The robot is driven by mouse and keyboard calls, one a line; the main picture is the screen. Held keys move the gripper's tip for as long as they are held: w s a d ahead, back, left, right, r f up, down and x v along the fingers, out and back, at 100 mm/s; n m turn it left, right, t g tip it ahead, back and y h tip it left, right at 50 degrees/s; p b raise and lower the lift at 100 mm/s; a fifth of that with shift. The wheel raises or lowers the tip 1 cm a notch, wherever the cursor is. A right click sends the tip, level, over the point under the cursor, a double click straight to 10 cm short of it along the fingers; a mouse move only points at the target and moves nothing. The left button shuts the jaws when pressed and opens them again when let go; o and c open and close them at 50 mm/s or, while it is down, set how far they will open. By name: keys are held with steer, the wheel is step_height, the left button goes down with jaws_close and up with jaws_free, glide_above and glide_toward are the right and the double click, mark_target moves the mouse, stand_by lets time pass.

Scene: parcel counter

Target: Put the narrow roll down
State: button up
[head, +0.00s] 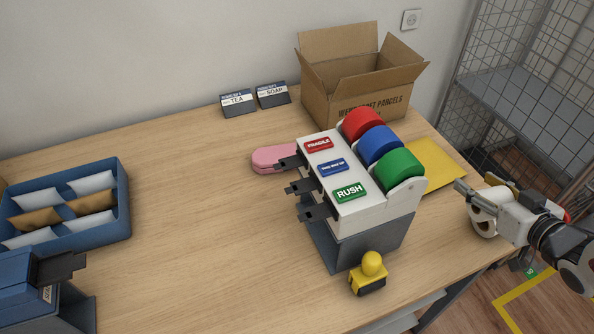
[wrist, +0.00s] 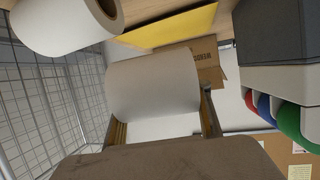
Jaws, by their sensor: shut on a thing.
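My gripper (head: 470,197) is at the right end of the counter, beside its right edge. In the wrist view its two fingers (wrist: 162,110) are shut on a plain white roll (wrist: 152,88), one finger at each side. A second white roll (wrist: 62,25), with its hollow core showing, is at the upper left of the wrist view, apart from the held roll. White roll surface (head: 484,224) shows at the fingers in the head view; which roll it is, I cannot tell. Whether the held roll touches anything is unclear.
A label dispenser (head: 365,222) with red, blue and green rolls stands left of my gripper. A yellow-knobbed stamp (head: 371,268) is in front. A yellow envelope (head: 440,166) and open carton (head: 357,95) lie behind. A wire cage (head: 530,60) stands right. The counter's left middle is clear.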

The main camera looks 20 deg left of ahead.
steer(key=w+d+r+m+t+h, duration=0.1)
steer(key=w+d+m+t+h, duration=0.1)
steer(key=w+d+m+h, duration=0.4)
steer(key=shift+d+r+m+h, duration=0.15)
steer(key=shift+d+m+h, duration=0.2)
steer(key=shift+h, duration=0.35)
